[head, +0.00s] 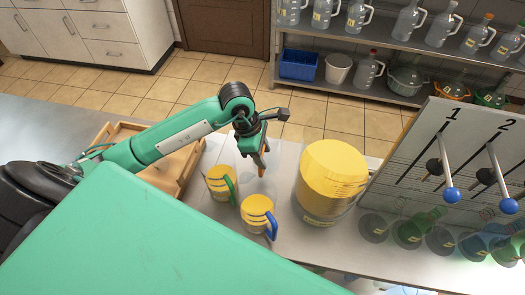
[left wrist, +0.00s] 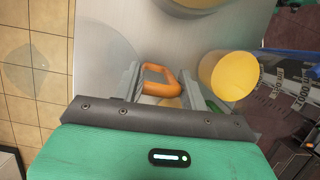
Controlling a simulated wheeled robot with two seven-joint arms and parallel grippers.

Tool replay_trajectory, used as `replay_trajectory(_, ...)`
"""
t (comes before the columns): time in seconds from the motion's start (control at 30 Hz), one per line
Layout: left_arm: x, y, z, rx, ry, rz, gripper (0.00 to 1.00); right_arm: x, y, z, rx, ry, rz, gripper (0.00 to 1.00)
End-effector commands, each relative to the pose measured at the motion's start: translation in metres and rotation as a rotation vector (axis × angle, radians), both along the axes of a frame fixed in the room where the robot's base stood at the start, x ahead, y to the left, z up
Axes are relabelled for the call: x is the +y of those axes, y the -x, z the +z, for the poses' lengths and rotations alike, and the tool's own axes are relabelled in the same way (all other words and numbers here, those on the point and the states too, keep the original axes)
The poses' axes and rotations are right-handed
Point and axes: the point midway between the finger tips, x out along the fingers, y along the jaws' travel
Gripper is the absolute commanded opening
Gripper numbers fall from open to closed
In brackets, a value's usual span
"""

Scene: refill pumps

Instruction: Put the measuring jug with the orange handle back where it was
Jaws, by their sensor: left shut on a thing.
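My left gripper (head: 262,158) is shut on the orange handle (left wrist: 160,76) of the measuring jug. The handle lies between the two fingers in the left wrist view. The jug's clear body is hard to make out in both views, so I cannot tell whether it touches the table. Two measuring jugs with yellow contents stand just in front of the gripper in the head view: the green-handled jug (head: 219,184) and the blue-handled jug (head: 256,214). A large container of yellow liquid (head: 328,185) stands to the right. My right gripper is not in view.
A wooden tray (head: 190,168) lies left of the jugs, partly behind my left arm. Shelves (head: 400,45) with bottles stand beyond the table.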

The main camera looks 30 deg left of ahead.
Motion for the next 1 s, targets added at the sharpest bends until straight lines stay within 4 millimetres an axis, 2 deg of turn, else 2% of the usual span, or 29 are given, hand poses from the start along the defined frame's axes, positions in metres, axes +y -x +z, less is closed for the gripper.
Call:
replay_trajectory(0.17,0.0,0.0,-0.004,-0.001,0.0,0.0,0.0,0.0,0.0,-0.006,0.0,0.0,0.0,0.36)
replay_trajectory(0.2,0.0,0.0,-0.002,0.0,0.0,0.0,0.51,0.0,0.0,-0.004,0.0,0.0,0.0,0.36)
replay_trajectory(0.27,0.0,0.0,-0.002,0.0,0.0,0.0,0.63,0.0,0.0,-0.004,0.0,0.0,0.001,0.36)
replay_trajectory(0.3,0.0,0.0,-0.002,0.0,0.0,0.0,0.65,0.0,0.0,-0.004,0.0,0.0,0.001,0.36)
replay_trajectory(0.67,0.0,0.0,0.002,0.0,0.0,0.0,0.65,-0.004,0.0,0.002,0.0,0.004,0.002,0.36)
replay_trajectory(0.73,0.003,-0.001,0.006,-0.004,0.0,0.0,0.65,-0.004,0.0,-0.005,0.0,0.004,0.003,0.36)
replay_trajectory(1.0,0.02,0.004,0.058,-0.007,-0.002,0.0,0.65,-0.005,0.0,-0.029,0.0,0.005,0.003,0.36)
